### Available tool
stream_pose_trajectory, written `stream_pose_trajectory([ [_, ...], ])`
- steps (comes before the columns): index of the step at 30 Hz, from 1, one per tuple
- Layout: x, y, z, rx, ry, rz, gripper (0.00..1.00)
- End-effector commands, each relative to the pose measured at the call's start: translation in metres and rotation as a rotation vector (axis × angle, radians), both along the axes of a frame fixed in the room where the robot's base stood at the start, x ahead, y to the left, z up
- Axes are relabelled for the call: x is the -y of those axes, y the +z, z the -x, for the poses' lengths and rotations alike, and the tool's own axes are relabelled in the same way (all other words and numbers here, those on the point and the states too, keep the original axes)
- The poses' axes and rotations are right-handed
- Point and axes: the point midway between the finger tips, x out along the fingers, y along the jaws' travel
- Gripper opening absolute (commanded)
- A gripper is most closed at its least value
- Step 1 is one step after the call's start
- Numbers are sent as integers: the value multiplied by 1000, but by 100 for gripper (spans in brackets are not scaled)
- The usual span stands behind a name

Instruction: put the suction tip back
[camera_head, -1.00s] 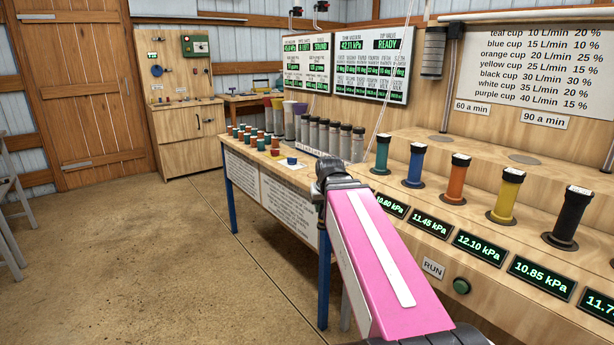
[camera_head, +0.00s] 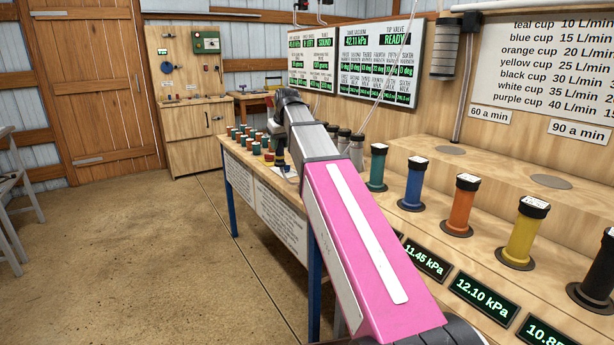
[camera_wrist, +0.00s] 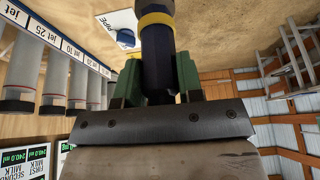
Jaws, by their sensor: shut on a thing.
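My gripper (camera_wrist: 158,78) has green fingers shut on a dark blue tube with a yellow band (camera_wrist: 157,55) in the wrist view. The tube's far end reaches the top edge of that view. No label on it shows, so I cannot tell for certain that it is the suction tip. In the head view my gripper (camera_head: 280,145) is over the far part of the long bench, mostly hidden by my arm. A white paper marked PIPE (camera_wrist: 118,20) lies beside the tube, with a small blue piece (camera_wrist: 126,38) on it.
Several small coloured pieces (camera_head: 242,137) stand in rows left of my gripper. Several grey cylinders labelled jet (camera_wrist: 55,80) stand close by. A teal post (camera_head: 377,168) and a blue post (camera_head: 414,183) stand right of my arm. The floor (camera_head: 150,260) at left is clear.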

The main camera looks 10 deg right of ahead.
Motion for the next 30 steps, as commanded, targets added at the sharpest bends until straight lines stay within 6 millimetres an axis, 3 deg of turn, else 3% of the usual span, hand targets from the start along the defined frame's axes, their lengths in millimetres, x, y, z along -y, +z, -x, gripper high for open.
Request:
stream_pose_trajectory([
  [9,63,-39,-14,-1,-4,0,4],
  [15,92,-57,-21,-1,-4,1,4],
  [23,102,-68,-23,0,-1,0,4],
  [30,101,-98,-22,-1,-2,1,4],
])
